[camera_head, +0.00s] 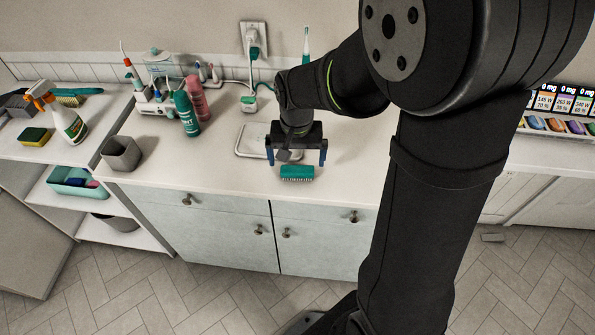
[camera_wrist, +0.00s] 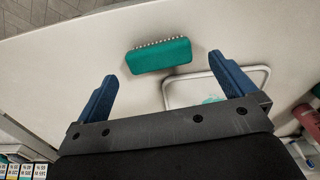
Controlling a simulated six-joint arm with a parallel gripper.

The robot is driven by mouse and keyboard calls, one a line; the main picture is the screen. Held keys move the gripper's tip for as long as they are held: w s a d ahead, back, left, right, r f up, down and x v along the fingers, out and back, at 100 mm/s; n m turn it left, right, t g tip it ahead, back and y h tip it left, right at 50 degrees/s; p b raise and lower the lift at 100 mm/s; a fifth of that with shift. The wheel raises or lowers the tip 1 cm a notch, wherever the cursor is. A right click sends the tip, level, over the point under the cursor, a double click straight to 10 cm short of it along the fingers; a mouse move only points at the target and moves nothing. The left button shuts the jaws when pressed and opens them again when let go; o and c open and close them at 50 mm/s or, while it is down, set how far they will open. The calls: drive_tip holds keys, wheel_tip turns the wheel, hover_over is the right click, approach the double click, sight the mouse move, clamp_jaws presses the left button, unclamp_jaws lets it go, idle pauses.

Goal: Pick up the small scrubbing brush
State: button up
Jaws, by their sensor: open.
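The small scrubbing brush (camera_head: 297,172) is a teal block with pale bristles, lying on the white counter near its front edge. In the wrist view the brush (camera_wrist: 160,56) lies ahead of the fingers, with its bristle row along one long side. My gripper (camera_head: 296,155) is open and empty above the counter, just behind the brush in the head view. In the wrist view the two blue fingers of my gripper (camera_wrist: 163,73) are spread wide, and the brush appears between and beyond their tips, apart from both.
A white-rimmed tray (camera_head: 238,141) lies on the counter behind my gripper. A grey cup (camera_head: 121,153), a green bottle (camera_head: 186,113) and a pink bottle (camera_head: 197,98) stand to the left. A toothbrush (camera_head: 306,45) stands at the back.

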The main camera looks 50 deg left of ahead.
sight(297, 169)
wheel_tip(297, 169, down, 5)
drive_tip(key=shift+r, duration=0.1)
drive_tip(key=c, duration=0.9)
drive_tip(key=shift+c, duration=0.2)
drive_tip(key=shift+w+r, duration=0.1)
drive_tip(key=shift+r, duration=0.6)
wheel_tip(297, 169, up, 3)
drive_tip(key=shift+r, duration=0.1)
drive_tip(key=w+d+r, duration=0.6)
drive_tip(key=w+d, duration=0.1)
drive_tip(key=d, duration=0.2)
drive_tip(key=shift+d+r, duration=0.15)
drive_tip(key=shift+d, duration=0.1)
